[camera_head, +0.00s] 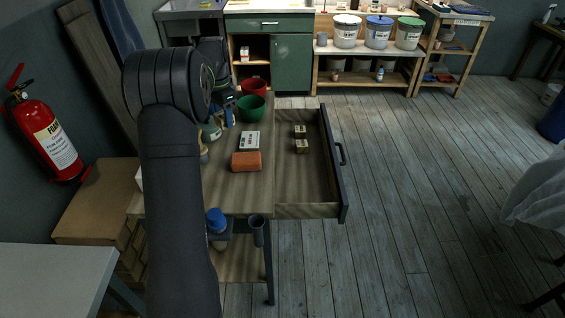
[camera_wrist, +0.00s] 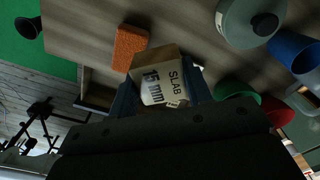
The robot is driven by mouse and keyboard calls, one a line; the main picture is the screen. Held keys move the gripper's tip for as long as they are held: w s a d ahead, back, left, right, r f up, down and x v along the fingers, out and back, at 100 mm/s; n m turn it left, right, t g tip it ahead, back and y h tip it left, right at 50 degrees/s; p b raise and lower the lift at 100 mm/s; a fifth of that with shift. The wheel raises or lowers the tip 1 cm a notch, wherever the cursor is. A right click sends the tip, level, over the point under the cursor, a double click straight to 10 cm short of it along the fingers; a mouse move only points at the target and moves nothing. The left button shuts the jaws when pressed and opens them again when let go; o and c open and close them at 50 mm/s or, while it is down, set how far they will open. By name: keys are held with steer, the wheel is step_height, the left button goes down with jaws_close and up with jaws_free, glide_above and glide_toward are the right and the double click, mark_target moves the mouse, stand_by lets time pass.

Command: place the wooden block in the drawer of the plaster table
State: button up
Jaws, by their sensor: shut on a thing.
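A pale wooden block (camera_wrist: 158,80) printed "15 mm SLAB" sits between the fingers of my gripper (camera_wrist: 165,93) in the wrist view. My gripper is shut on it. In the head view my own arm hides much of the gripper, and I cannot make out the held block clearly. The plaster table (camera_head: 248,190) stands to the right of my arm. Its drawer (camera_head: 312,210) is pulled out to the right. Two small wooden blocks, a far one (camera_head: 300,131) and a near one (camera_head: 302,147), lie inside it towards the back.
An orange sponge (camera_head: 246,161) and a white labelled box (camera_head: 249,140) lie on the tabletop near the drawer. A green bowl (camera_head: 251,108) and a red bowl (camera_head: 254,86) stand farther back. A lidded jar (camera_wrist: 245,22) shows in the wrist view. The drawer's front half is bare.

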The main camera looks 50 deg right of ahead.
steer(key=s+d+m, duration=0.2)
steer(key=s+d, duration=0.9)
steer(key=s, duration=0.3)
steer(key=s+d+m, duration=0.1)
steer(key=s+d, duration=1)
steer(key=s, duration=0.3)
glide_above(304, 172)
step_height(304, 172, down, 23)
steer(key=shift+w+f, duration=0.1)
steer(key=shift+w, duration=0.05)
steer(key=shift+f, duration=1.85)
steer(key=shift+f, duration=0.15)
steer(key=o, duration=1)
